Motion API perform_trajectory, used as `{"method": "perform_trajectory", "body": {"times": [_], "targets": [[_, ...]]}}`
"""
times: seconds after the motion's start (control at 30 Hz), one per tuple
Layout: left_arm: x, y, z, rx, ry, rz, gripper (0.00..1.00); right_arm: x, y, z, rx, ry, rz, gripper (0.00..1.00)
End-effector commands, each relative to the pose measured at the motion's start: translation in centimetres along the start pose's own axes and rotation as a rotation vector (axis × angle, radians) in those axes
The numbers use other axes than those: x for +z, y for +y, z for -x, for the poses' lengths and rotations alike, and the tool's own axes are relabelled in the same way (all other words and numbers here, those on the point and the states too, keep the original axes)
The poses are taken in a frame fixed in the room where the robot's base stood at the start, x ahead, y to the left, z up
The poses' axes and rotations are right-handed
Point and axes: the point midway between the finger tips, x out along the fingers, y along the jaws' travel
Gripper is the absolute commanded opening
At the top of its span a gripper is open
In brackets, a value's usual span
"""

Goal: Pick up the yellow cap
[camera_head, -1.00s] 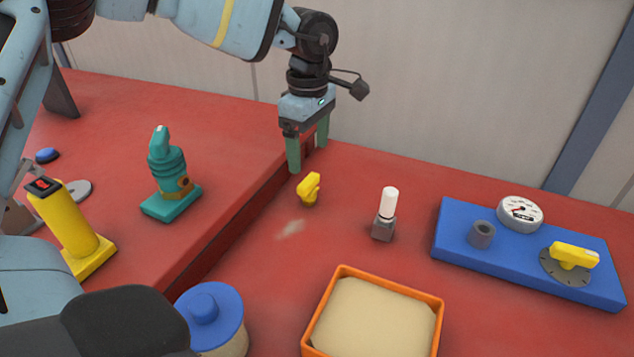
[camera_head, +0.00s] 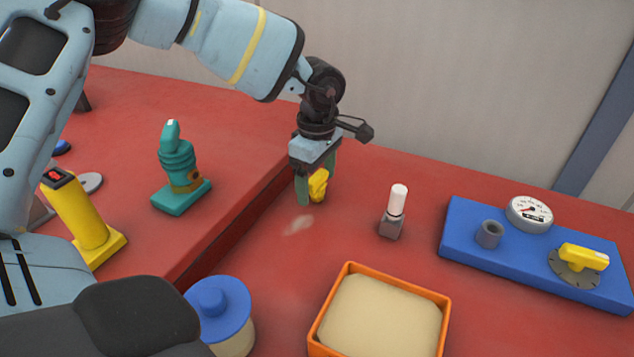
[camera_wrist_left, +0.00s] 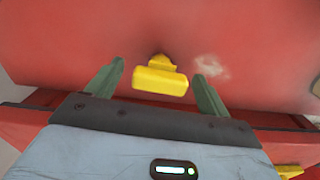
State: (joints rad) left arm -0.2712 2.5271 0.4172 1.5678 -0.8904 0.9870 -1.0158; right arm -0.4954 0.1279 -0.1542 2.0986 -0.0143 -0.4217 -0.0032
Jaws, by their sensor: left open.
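The yellow cap (camera_head: 319,186) stands on the red table near the step edge in the head view. It also shows in the left wrist view (camera_wrist_left: 160,78), between the two green fingers and a little beyond the gripper body. My left gripper (camera_head: 317,190) points down over the cap, with its fingers on either side of it. In the left wrist view the left gripper (camera_wrist_left: 157,92) is open, with a gap between the cap and each finger. My right gripper is not in view.
A grey block with a white top (camera_head: 393,211) stands to the right. Further right is a blue board (camera_head: 465,222) with a gauge and a yellow-handled dial. An orange sand tray (camera_head: 447,325) and a blue-lidded jar (camera_head: 220,308) are in front. A teal object (camera_head: 178,175) stands on the raised left surface.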

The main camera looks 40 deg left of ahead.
Motion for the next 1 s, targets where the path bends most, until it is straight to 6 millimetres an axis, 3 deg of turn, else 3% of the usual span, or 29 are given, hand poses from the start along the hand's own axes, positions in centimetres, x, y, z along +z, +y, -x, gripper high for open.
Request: {"method": "perform_trajectory", "body": {"times": [0.17,0.57,0.83,1.0], "targets": [[0.0,0.0,0.0,0.000,0.000,0.000,0.80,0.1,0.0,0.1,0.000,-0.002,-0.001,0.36],[0.0,0.0,0.0,0.000,0.000,0.000,0.29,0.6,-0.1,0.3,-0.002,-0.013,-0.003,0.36],[0.0,0.1,0.6,0.002,0.000,0.000,0.29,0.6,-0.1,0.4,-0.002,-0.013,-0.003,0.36],[0.0,0.1,3.1,0.006,-0.001,0.000,0.29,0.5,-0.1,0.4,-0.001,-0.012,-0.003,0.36]]}}
